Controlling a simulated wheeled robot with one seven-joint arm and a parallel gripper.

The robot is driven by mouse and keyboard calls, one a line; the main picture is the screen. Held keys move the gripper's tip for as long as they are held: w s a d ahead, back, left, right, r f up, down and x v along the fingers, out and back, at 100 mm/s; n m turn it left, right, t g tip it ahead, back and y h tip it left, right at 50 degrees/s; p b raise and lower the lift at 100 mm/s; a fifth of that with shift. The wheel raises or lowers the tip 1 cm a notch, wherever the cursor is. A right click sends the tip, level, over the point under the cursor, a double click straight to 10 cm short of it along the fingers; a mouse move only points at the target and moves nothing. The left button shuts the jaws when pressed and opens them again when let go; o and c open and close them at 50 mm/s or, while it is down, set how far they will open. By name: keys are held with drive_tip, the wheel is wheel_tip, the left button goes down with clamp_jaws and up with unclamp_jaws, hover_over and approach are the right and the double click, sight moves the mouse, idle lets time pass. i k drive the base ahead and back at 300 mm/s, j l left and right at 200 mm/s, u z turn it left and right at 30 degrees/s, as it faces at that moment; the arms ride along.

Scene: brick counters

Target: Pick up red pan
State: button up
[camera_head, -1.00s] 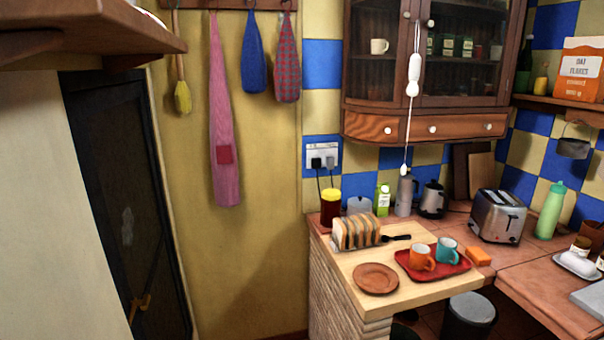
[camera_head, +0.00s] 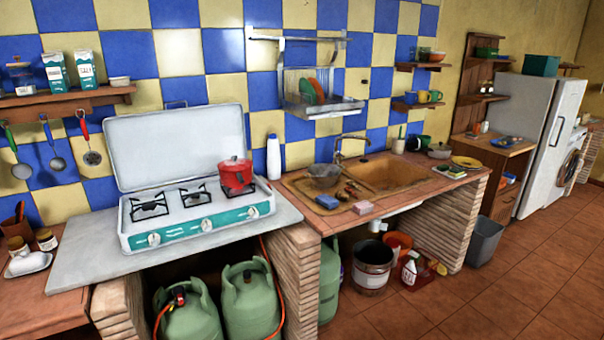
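In the head view, a red pan (camera_head: 236,177) with a lid stands upright on the right burner of the white and teal gas stove (camera_head: 190,228). The pan is right of the centre of the picture's left half. A handle cannot be made out clearly. My gripper is not in view, and no part of my arm shows near the pan.
The stove's raised lid (camera_head: 175,143) stands behind the burners. A white bottle (camera_head: 273,157) stands to the pan's right, then the sink (camera_head: 385,174) with items around it. Green gas bottles (camera_head: 250,305) sit under the counter. The tiled floor (camera_head: 480,295) is open at the right.

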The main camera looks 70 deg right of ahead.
sight(240, 179)
drive_tip(key=z, duration=1.85)
drive_tip(key=i+l+u, duration=0.9)
drive_tip(key=i, duration=0.15)
drive_tip(key=i+l+u, duration=0.45)
drive_tip(key=l, duration=0.25)
drive_tip(key=k, duration=0.05)
